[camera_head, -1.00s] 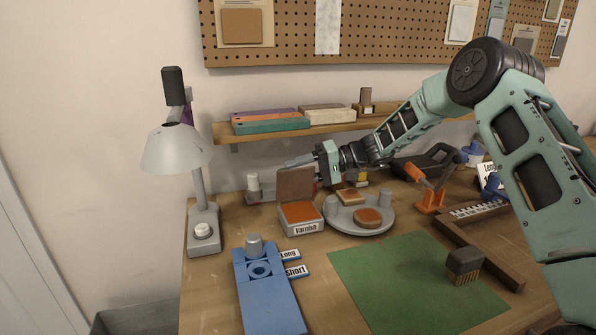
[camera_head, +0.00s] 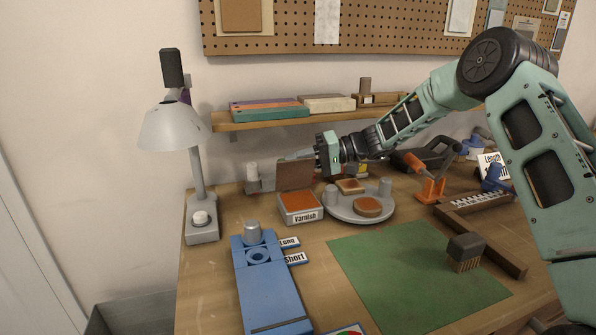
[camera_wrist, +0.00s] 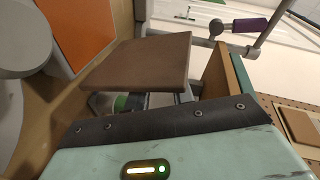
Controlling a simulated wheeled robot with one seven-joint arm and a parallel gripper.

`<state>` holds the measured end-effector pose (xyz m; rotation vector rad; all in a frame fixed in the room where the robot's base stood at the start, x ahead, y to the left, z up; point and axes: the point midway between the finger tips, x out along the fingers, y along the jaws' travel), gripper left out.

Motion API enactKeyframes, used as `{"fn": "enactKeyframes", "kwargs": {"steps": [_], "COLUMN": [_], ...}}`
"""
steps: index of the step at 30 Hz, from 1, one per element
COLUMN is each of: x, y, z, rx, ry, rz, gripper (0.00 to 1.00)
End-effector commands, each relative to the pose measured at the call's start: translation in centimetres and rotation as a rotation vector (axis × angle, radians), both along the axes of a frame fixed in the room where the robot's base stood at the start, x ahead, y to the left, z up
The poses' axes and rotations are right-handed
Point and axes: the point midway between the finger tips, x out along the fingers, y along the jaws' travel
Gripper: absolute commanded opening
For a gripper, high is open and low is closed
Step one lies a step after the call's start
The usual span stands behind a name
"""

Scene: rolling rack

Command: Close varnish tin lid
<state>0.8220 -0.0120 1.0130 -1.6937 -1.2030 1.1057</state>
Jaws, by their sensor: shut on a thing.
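The varnish tin (camera_head: 301,216) is a square pale box with an orange-red surface inside and a "Varnish" label on its front. Its brown square lid (camera_head: 295,178) stands up at the tin's back edge, so the tin is open. In the wrist view the lid (camera_wrist: 140,62) fills the middle, with the orange varnish (camera_wrist: 82,28) at upper left. My gripper (camera_head: 297,156) is at the lid's upper edge, reaching in from the right, and is shut on the lid. The lid hides most of the fingers in the wrist view.
A round grey tray (camera_head: 345,214) with brown-topped blocks stands right of the tin. The lamp (camera_head: 201,215) is at left, and a blue fixture (camera_head: 268,295) is in front. A shelf (camera_head: 260,122) runs behind, above my gripper. The green mat (camera_head: 400,285) is mostly clear.

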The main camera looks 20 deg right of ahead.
Motion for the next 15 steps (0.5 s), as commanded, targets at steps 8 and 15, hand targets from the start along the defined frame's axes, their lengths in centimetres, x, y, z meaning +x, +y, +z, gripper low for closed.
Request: {"fn": "enactKeyframes", "kwargs": {"steps": [8, 15], "x": [-0.6, -1.7], "y": [-0.2, -0.2], "z": [-1.1, -1.3], "rx": [0.000, -0.001], "ry": [-0.181, -0.339], "rz": [-0.003, -0.003], "gripper": [0.00, 0.00]}}
